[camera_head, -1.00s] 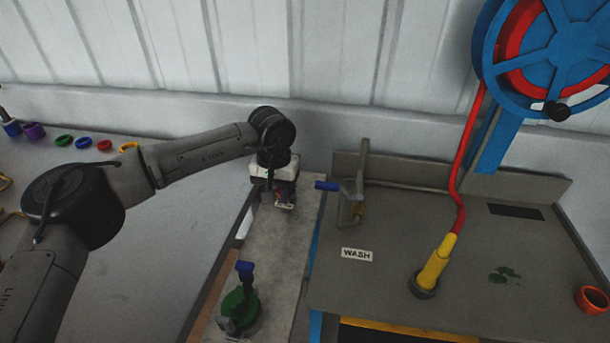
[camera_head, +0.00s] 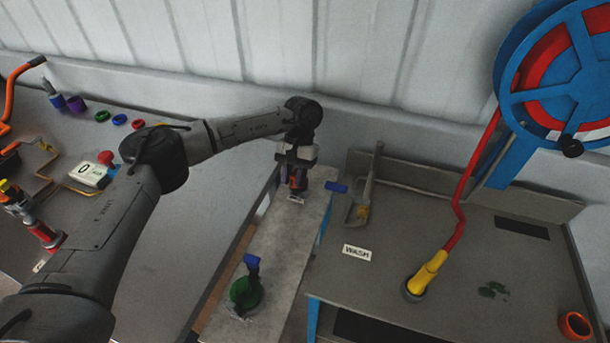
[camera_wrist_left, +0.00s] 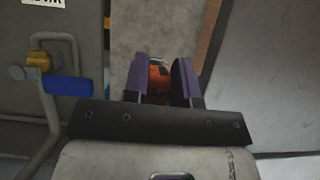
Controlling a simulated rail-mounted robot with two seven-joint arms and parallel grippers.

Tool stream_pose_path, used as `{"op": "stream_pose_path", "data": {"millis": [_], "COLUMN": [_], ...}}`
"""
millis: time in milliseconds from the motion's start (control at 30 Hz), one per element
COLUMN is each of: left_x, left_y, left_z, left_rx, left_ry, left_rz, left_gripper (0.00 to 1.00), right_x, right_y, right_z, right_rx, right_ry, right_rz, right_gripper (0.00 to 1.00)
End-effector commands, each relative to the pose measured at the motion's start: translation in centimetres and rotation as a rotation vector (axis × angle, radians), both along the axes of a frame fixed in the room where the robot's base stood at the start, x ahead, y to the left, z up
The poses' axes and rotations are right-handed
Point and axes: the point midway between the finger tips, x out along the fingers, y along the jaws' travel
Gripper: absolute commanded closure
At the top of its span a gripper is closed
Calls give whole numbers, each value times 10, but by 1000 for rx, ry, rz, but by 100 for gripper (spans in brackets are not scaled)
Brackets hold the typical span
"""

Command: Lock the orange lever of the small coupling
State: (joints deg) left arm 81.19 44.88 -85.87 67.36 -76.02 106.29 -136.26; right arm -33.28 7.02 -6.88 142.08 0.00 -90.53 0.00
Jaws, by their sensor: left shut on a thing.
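My left gripper (camera_head: 298,188) is at the far end of the narrow grey bench (camera_head: 282,225) and points down at it. In the left wrist view, its two purple fingers (camera_wrist_left: 160,82) close from both sides on the orange lever (camera_wrist_left: 158,84) of the small coupling. In the head view a bit of red-orange (camera_head: 296,176) shows under the gripper. The rest of the small coupling is mostly hidden by the fingers and palm, so I cannot tell the lever's angle. My right gripper is in neither view.
A green coupling with a blue-tipped lever (camera_head: 246,290) stands nearer on the same bench. To the right are a blue-handled tap (camera_head: 337,187), the WASH label (camera_head: 357,252) and a yellow hose nozzle (camera_head: 427,273). Small coloured rings (camera_head: 120,119) lie on the left table.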

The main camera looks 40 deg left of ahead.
Motion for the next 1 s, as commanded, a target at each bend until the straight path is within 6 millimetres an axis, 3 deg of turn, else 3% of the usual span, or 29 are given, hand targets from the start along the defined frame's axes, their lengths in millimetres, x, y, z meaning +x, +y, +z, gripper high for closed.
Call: {"op": "stream_pose_path", "data": {"millis": [433, 467, 700, 1000], "left_x": [-2, -2, -2, 0], "left_y": [4, 4, 4, 3], "left_z": [-3, -3, -2, 1], "left_rx": [-1, -1, -2, -2], "left_ry": [11, 11, 10, 9], "left_rz": [8, 8, 6, 5], "left_gripper": [100, 74, 51, 49], "right_x": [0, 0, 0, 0], "right_y": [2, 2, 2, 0], "right_z": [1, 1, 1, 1], "right_rx": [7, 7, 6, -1], "right_ry": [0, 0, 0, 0], "right_rz": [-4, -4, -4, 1], "right_gripper": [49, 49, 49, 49]}}
